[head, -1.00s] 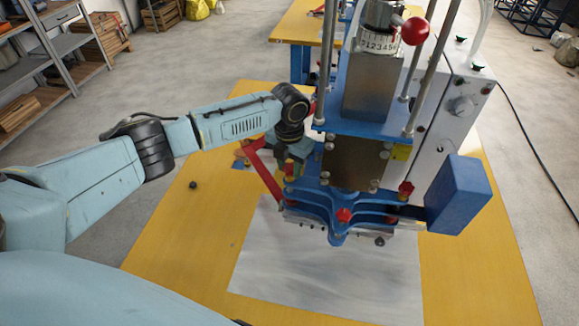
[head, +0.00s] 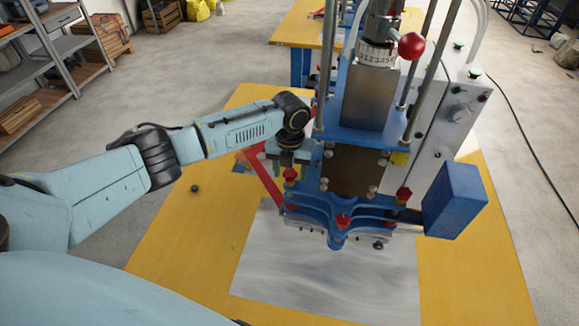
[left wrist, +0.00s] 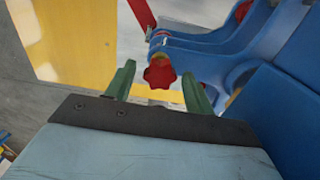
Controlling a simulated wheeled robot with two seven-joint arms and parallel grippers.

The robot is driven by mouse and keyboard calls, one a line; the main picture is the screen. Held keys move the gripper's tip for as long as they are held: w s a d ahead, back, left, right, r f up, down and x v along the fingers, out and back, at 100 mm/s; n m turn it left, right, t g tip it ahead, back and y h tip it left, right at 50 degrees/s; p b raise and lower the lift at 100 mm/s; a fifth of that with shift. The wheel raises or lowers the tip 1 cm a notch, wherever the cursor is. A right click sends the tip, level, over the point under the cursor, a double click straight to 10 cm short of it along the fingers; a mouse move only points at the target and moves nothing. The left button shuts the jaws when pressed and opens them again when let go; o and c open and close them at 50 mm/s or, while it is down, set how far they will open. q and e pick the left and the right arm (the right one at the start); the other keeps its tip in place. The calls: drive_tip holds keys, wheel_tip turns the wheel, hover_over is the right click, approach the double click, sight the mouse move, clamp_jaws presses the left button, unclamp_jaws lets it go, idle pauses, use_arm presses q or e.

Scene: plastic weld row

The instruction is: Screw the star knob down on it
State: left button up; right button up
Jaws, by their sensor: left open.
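A red star knob (head: 290,174) sits at the left end of the blue multi-armed clamp part (head: 337,240) on the machine. In the left wrist view the red star knob (left wrist: 159,73) appears between the two green fingertips. My left gripper (head: 288,163) is open, with its fingers pointing down close to this knob. I cannot tell whether they touch it. Two more red knobs sit on the blue part, one at the front middle (head: 343,221) and one at the right (head: 404,194). The left knob's underside is hidden. My right gripper is not in view.
The machine's upright posts and blue plate (head: 375,140) stand right beside my left wrist. A red bar (head: 265,178) slants down left of the knob. A blue box (head: 455,201) juts out at the right. The yellow table (head: 180,235) is mostly clear at the left.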

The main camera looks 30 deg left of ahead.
use_arm(q)
drive_tip(key=n, duration=0.4)
drive_tip(key=shift+f, duration=0.15)
drive_tip(key=n, duration=0.5)
drive_tip(key=shift+d, duration=0.1)
drive_tip(key=c, duration=0.9)
drive_tip(key=m, duration=0.6)
drive_tip(key=shift+m+b, duration=0.3)
drive_tip(key=shift+b, duration=0.1)
drive_tip(key=shift+c, duration=0.2)
drive_tip(key=m, duration=0.4)
drive_tip(key=shift+b, duration=0.35)
drive_tip(key=m, duration=0.3)
drive_tip(key=o, duration=1)
drive_tip(key=shift+c, duration=0.2)
